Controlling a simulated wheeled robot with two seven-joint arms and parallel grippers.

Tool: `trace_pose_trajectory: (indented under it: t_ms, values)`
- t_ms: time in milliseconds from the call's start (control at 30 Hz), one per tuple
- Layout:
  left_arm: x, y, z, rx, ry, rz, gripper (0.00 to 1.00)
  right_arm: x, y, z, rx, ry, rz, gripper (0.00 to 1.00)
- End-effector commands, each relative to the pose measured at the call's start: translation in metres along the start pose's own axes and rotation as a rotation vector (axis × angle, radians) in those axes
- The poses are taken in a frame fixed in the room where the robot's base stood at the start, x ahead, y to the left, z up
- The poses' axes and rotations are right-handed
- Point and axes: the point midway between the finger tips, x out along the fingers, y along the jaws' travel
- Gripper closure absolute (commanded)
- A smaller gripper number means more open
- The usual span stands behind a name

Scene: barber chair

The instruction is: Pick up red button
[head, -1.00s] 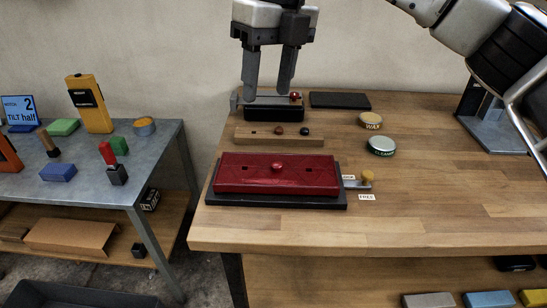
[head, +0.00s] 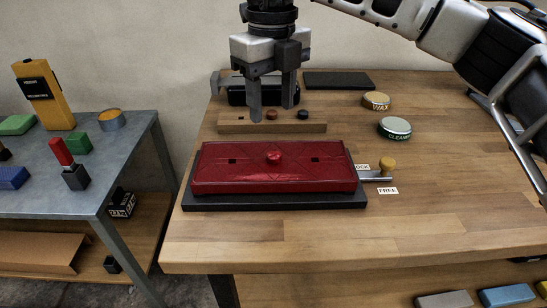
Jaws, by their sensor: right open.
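My right gripper (head: 272,108) points down, open, over the wooden strip (head: 235,124) at the back of the bench. Its fingers stand apart, on either side of a small brownish-red button (head: 271,116) in the picture; I cannot tell their height above it. Nothing shows between the fingers. A black button (head: 303,115) sits to the right on the strip. In front lies a red padded panel (head: 225,175) with a bright red button (head: 274,157) at its middle and small dark square holes either side. My left gripper is not in view.
A black box (head: 235,97) stands behind the strip, partly hidden by my gripper. A dark flat pad (head: 338,80), wax tin (head: 376,100) and cleaner tin (head: 395,127) lie to the right. A brass-knobbed latch (head: 387,166) sits at the panel's right. The bench's front is clear.

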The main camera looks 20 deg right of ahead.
Motion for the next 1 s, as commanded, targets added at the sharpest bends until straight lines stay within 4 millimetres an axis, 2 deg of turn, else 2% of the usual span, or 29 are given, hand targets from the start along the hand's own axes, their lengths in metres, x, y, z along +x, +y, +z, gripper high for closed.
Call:
trace_pose_trajectory:
  t_ms: [100, 367, 667, 967, 1000]
  values:
    - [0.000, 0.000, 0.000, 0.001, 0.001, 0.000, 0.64, 0.021, 0.000, -0.001, 0.000, 0.002, 0.001, 0.51]
    - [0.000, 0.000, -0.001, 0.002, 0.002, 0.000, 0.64, 0.040, 0.001, -0.002, -0.002, 0.000, 0.001, 0.51]
    - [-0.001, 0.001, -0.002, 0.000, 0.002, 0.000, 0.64, 0.081, 0.005, -0.011, -0.001, 0.002, 0.002, 0.51]
    - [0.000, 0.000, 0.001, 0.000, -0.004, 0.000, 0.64, 0.087, 0.004, -0.010, 0.000, -0.001, 0.001, 0.51]
    - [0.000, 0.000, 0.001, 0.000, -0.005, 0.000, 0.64, 0.087, 0.004, -0.010, 0.000, -0.001, 0.001, 0.59]
